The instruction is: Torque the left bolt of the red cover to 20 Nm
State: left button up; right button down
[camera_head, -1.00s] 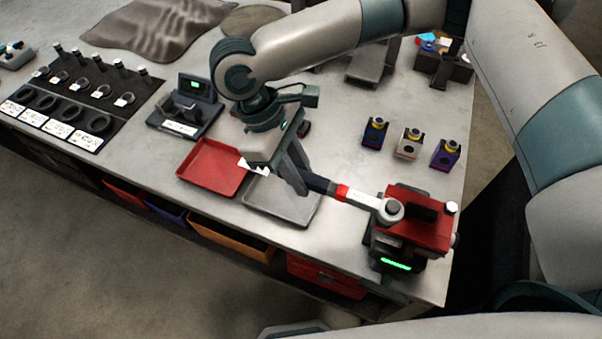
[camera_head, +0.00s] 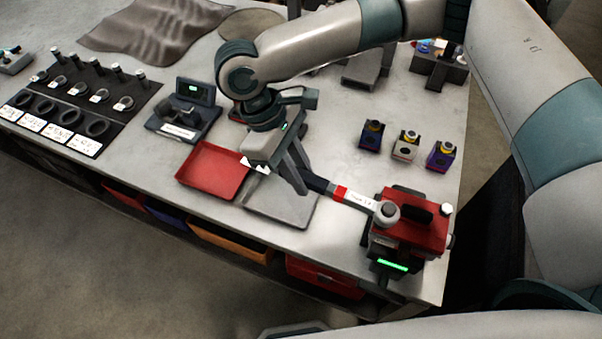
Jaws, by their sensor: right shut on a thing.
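The red cover (camera_head: 409,231) sits on a dark block with a lit green strip (camera_head: 393,265) at the front right corner of the table. A bolt head (camera_head: 446,209) shows at its right end. The left bolt is hidden under the round head of the torque wrench (camera_head: 357,199), which rests over the cover's left end. My right gripper (camera_head: 304,184) is shut on the wrench's dark handle, left of the cover and above the grey tray. The wrench has a red band and a pale labelled shaft; the writing is too small to read. My left gripper is out of view.
A red tray (camera_head: 213,171) and a grey tray (camera_head: 281,211) lie left of the cover. Blue, beige and purple small blocks (camera_head: 405,145) stand behind it. A display stand (camera_head: 186,108) and a black board with rings (camera_head: 75,105) are farther left.

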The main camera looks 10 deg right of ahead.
jog(key=shift+w+d+r+m+p, duration=0.1)
jog(key=shift+w+d+m+p, duration=0.2)
jog(key=shift+w+p, duration=0.15)
dwell(0.4)
jog(key=shift+w+d+m+p, duration=0.3)
jog(key=shift+p, duration=0.3)
jog(key=shift+s+a+n, duration=0.75)
jog(key=shift+s+n, duration=0.05)
jog(key=shift+s, duration=0.15)
jog(key=shift+s+a, duration=0.2)
